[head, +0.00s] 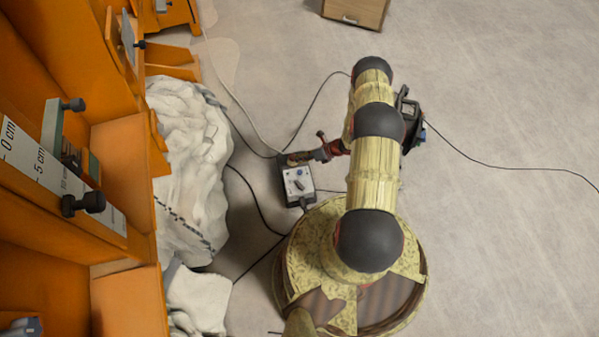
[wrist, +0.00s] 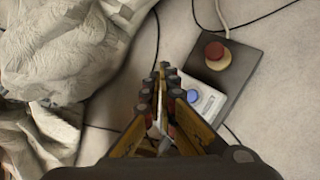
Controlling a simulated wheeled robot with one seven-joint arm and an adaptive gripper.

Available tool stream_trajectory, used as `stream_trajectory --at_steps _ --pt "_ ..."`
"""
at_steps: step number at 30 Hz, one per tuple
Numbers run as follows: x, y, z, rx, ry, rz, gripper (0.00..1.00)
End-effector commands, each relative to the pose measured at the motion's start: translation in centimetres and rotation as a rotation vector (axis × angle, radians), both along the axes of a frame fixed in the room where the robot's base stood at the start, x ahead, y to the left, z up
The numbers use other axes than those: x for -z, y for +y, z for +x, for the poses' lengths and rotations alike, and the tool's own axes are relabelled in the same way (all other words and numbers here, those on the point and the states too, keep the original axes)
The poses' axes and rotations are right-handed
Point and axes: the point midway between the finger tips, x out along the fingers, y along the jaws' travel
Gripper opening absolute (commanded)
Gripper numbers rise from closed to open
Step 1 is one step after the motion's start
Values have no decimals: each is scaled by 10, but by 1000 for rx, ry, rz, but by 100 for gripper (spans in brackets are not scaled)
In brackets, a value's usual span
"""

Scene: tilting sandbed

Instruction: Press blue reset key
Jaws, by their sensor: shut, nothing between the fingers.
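The blue reset key (wrist: 193,96) is a small round blue button on a light panel (wrist: 208,104) in the wrist view. My gripper (wrist: 161,72) is shut and empty. In the wrist view its fingers lie just left of the blue key and partly cover the panel.
A red mushroom button (wrist: 215,55) sits on a dark plate beside the panel. Dark cables cross the floor around the box. A crumpled white sheet (head: 192,160) and an orange frame (head: 125,165) stand at left. Open floor lies at right.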

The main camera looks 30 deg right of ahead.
Motion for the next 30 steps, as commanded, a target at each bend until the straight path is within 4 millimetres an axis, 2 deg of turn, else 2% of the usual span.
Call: stream_trajectory --at_steps 14,22,30 --pt "62 1 -1 -1 1 1 0" --pt "80 1 -1 -1 1 1 0" --pt "84 0 0 -2 0 0 0"
